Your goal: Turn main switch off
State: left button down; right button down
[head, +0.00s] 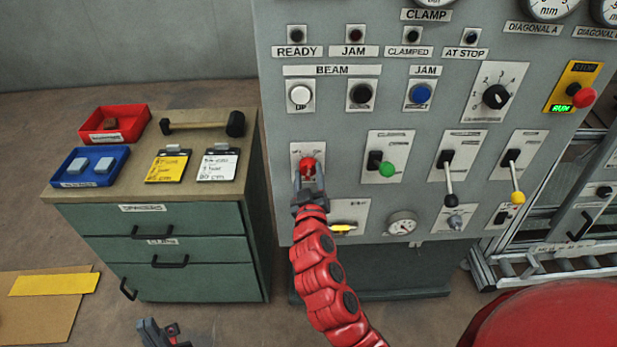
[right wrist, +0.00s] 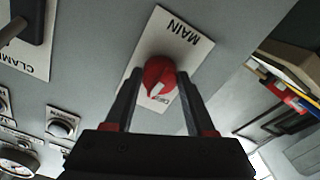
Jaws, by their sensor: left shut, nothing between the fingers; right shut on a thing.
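The main switch is a red rotary knob (head: 308,164) on a white plate at the left side of the grey control panel. In the right wrist view the red knob (right wrist: 159,74) sits on its plate marked MAIN (right wrist: 181,30); small lettering by the knob is too blurred to read. My right gripper (head: 309,182) reaches up from below, its fingers on either side of the knob, shut on it. The fingers partly hide the knob and plate in the head view. My left gripper (head: 158,332) is low at the bottom left, shut and empty, far from the panel.
Right of the switch are a green-knobbed lever (head: 386,169), a black-knobbed lever (head: 449,180) and a yellow-knobbed lever (head: 515,178). A lit RUN/STOP box (head: 574,87) is at right. A green drawer cabinet (head: 165,245) stands left of the panel.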

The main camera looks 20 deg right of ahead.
jog(key=n, duration=0.3)
jog(key=shift+n, duration=2.1)
jog(key=shift+c, duration=1.2)
grip_release()
jog(key=p+v, duration=0.4)
jog(key=v, duration=1.3)
jog(key=shift+s, duration=0.25)
